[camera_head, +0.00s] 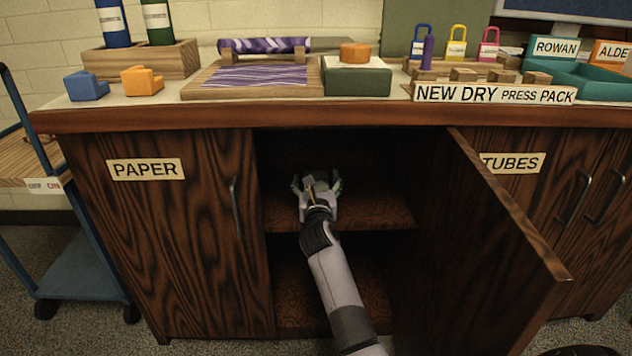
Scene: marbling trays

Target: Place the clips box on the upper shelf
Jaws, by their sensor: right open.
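My right gripper (317,184) reaches into the open middle cabinet. It is open, with its fingers spread apart, over the upper shelf (378,212). The shelf is a dark wood-grain board, bare to the right of the gripper. I cannot make out the clips box in this view. The space just beyond the gripper is dark and partly hidden by the gripper itself. My left gripper is not in view.
The cabinet door (490,255) swings out on the right of my arm. The closed PAPER door (170,235) is on the left. Trays and blocks crowd the countertop (150,115) above. A blue cart (85,278) stands at far left.

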